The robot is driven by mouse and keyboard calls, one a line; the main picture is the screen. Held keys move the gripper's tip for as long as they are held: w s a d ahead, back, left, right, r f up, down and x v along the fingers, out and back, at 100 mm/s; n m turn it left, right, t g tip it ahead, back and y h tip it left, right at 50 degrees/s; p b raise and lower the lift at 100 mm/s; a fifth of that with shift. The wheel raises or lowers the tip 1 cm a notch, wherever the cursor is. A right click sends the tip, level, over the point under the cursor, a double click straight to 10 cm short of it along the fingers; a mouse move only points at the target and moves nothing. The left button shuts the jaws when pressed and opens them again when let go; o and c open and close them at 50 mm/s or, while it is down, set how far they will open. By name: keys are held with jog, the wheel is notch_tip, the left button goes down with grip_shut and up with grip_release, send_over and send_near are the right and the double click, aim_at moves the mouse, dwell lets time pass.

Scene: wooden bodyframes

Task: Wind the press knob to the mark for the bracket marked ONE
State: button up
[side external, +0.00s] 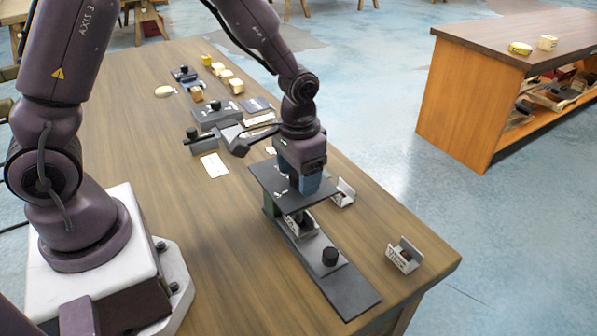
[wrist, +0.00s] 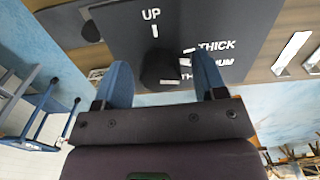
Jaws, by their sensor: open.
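The press (side external: 350,290) stands near the table's front right, with a dark top plate (side external: 268,180) over a long dark base. In the wrist view the plate (wrist: 120,35) carries UP, THICK and two partly covered labels, with white ticks. My gripper (wrist: 162,82) is open, one blue finger on each side of the knob, with gaps visible. In the side view my gripper (side external: 305,185) is low over the plate and hides the knob. A grey bracket (side external: 300,226) sits under the plate; its marking is unreadable.
Two more small grey brackets stand on the table, one behind the press (side external: 346,192) and one to its right (side external: 404,256); their labels are unreadable. A round black knob (side external: 330,257) rises from the press base. Dark fixtures (side external: 218,115) and wooden blocks (side external: 226,76) lie farther back.

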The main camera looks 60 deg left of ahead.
jog(key=shift+f, duration=0.1)
jog(key=c, duration=0.9)
jog(key=shift+m, duration=1)
jog(key=shift+c, duration=0.2)
jog(key=o, duration=0.9)
jog(key=shift+o, duration=0.2)
notch_tip(320, 180, up, 13)
